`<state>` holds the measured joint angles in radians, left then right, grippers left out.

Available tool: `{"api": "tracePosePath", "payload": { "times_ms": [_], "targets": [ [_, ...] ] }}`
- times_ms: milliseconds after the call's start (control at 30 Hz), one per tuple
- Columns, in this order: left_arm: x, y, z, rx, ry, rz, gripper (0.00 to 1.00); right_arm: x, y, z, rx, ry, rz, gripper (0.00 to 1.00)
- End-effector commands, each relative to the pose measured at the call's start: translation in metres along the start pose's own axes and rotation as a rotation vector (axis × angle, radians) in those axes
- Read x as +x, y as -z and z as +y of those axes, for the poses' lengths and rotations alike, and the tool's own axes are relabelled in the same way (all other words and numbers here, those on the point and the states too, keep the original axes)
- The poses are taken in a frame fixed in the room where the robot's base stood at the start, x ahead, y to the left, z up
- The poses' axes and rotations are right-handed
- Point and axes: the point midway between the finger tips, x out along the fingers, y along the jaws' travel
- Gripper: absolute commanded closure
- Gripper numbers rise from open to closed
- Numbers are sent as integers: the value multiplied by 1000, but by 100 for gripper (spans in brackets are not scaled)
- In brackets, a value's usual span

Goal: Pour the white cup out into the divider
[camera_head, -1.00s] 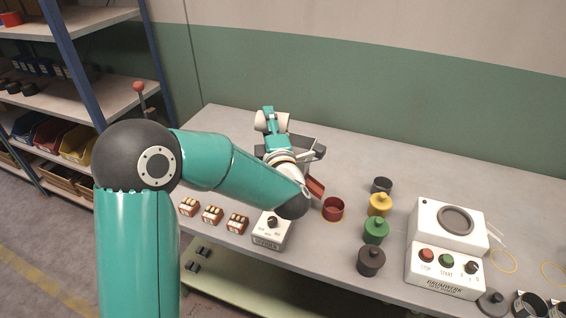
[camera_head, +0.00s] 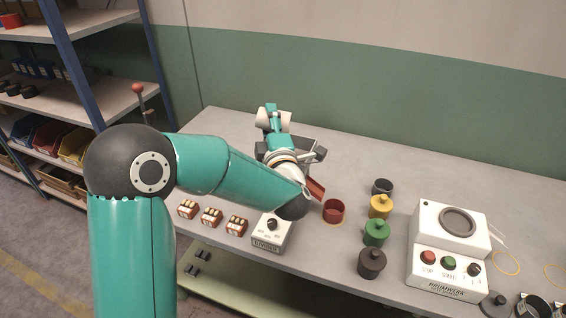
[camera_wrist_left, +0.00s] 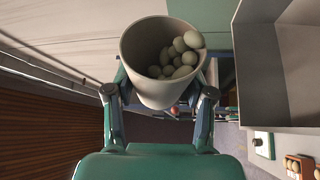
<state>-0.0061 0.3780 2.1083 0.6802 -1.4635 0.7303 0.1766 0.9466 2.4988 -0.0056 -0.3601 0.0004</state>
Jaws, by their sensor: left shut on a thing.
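My left gripper (camera_head: 272,112) is shut on the white cup (camera_head: 261,119) at the back left of the bench. In the left wrist view the gripper's fingers (camera_wrist_left: 160,96) clasp the cup (camera_wrist_left: 143,56) from both sides. Several pale green nuts (camera_wrist_left: 180,58) lie inside, heaped toward the cup's right side, and the cup looks tilted. The divider (camera_head: 308,143) is a grey open hopper, partly hidden behind my left arm. Its grey bin (camera_wrist_left: 282,75) is right of the cup in the wrist view, and the part of its inside that shows is empty. My right gripper is out of view.
A red chute (camera_head: 316,188) comes out near a red cup (camera_head: 333,212). A white switch box (camera_head: 270,236) and several small brown blocks (camera_head: 211,217) stand along the front edge. Coloured pots (camera_head: 376,232) and a white machine (camera_head: 444,265) stand to the right.

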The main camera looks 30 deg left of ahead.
Motion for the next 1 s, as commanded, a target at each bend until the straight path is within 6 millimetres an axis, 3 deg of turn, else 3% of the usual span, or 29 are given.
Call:
{"api": "tracePosePath", "payload": {
  "times_ms": [1000],
  "targets": [
    [0, -3, 11, 102, -44, -9, 81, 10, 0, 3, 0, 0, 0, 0]
  ]
}}
